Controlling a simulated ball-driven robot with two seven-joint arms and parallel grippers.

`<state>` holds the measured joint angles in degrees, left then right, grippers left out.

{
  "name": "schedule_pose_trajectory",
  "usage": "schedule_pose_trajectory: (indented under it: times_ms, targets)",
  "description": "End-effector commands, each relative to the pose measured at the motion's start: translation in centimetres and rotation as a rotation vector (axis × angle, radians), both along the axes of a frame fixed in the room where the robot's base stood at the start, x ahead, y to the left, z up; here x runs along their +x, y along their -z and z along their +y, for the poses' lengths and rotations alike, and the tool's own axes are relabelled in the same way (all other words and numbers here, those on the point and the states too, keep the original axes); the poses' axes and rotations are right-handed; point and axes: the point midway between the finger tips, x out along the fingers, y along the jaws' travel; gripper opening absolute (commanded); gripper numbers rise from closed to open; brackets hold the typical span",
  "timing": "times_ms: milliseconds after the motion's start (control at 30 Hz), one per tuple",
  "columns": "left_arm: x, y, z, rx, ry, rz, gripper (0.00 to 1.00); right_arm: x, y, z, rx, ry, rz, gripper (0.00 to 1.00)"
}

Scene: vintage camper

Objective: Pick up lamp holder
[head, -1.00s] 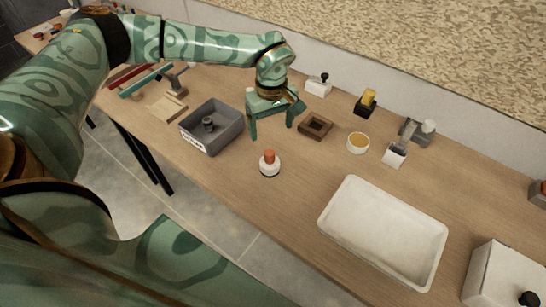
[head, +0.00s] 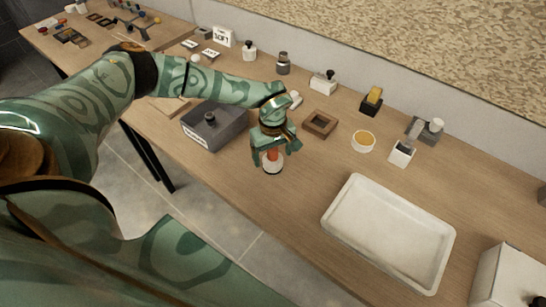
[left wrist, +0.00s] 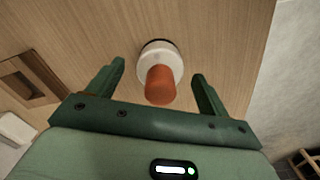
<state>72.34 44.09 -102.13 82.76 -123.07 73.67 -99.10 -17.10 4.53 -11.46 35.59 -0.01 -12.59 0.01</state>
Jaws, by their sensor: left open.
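The lamp holder seems to be the small piece with a white round base and an orange-red top (head: 272,168), standing upright on the wooden table. In the left wrist view the lamp holder (left wrist: 160,72) shows between and just beyond the two fingers. My left gripper (head: 273,160) is open above and around its top, and partly hides it in the head view. The open left fingers also show in the left wrist view (left wrist: 155,85), with a gap on each side of the orange top. My right gripper is not in view.
A grey bin (head: 198,138) stands just left of the gripper. A brown square frame (head: 320,123) and a round yellow-topped dish (head: 363,141) lie to the right. A large white tray (head: 335,222) is at the front right. The table's front edge is close by.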

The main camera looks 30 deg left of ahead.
Motion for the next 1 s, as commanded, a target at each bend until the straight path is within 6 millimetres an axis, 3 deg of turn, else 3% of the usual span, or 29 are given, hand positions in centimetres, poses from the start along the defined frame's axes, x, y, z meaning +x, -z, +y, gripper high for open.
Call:
schedule_pose_trajectory:
  times_ms: [67,233,667,833,1000]
  targets:
    - [0.0,-0.1,0.0,0.0,0.0,0.0,0.74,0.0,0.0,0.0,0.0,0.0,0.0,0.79]
    - [0.0,-0.1,0.0,0.0,0.0,0.0,0.26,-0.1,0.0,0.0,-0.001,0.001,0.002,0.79]
    - [0.1,-1.1,0.0,0.0,-0.001,-0.001,0.26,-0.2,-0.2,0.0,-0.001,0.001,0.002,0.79]
    - [-0.1,-3.9,0.2,-0.001,0.0,-0.003,0.26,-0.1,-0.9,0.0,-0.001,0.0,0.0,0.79]
    - [-3.0,-8.4,2.5,0.0,-0.002,-0.006,0.26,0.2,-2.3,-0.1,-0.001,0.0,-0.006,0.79]
